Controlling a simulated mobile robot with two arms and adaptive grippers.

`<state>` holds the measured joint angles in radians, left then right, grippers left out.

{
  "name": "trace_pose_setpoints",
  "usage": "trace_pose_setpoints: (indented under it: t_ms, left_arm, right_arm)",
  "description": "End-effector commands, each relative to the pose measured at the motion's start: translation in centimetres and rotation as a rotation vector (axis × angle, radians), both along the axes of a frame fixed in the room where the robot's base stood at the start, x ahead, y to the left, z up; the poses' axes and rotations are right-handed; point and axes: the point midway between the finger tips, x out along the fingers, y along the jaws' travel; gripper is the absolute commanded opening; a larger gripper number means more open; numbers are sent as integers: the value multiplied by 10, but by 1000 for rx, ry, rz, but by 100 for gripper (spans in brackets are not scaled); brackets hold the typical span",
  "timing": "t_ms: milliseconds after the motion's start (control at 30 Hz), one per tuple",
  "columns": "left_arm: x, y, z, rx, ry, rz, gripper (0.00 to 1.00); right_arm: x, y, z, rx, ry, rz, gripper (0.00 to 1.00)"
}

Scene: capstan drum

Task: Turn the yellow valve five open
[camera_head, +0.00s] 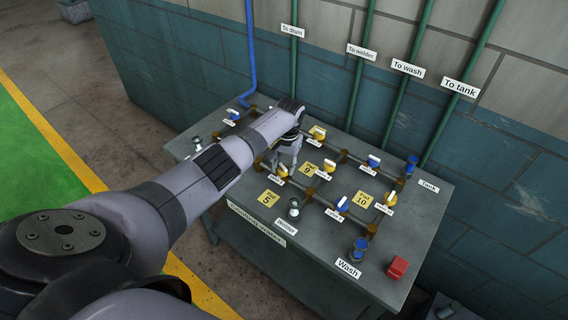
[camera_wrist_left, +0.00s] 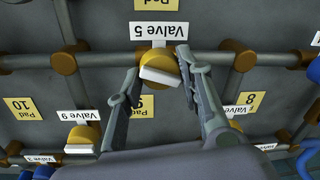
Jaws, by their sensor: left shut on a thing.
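The yellow valve five (camera_wrist_left: 160,67) has a pale flat handle and sits on a pipe next to its "Valve 5" label (camera_wrist_left: 158,30) in the left wrist view. My left gripper (camera_wrist_left: 158,72) has one finger on each side of this valve and is shut on it. In the head view my left gripper (camera_head: 284,162) comes down over valve five (camera_head: 282,171) and hides part of it. The handle's exact angle is hard to tell there. My right gripper is in neither view.
Yellow valve nine (camera_head: 329,165) and another yellow valve (camera_head: 318,132) stand close by on the grey table (camera_head: 320,245). Blue-handled valves (camera_head: 373,162) and a red box (camera_head: 397,267) are further right. Green pipes (camera_head: 360,70) rise along the wall behind.

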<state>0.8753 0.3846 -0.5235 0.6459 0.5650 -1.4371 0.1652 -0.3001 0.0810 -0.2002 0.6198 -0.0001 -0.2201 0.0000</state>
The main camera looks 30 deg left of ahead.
Motion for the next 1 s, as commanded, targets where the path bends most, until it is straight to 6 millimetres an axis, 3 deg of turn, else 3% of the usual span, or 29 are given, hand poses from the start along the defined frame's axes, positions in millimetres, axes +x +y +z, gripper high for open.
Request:
trace_pose_setpoints:
  t_ms: [433, 1000]
  left_arm:
    - [2, 1, 1, 0, -2, 284, 6]
    - [2, 2, 1, 1, -3, 353, 6]
  right_arm:
    - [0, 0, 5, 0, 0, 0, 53]
    - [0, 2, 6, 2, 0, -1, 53]
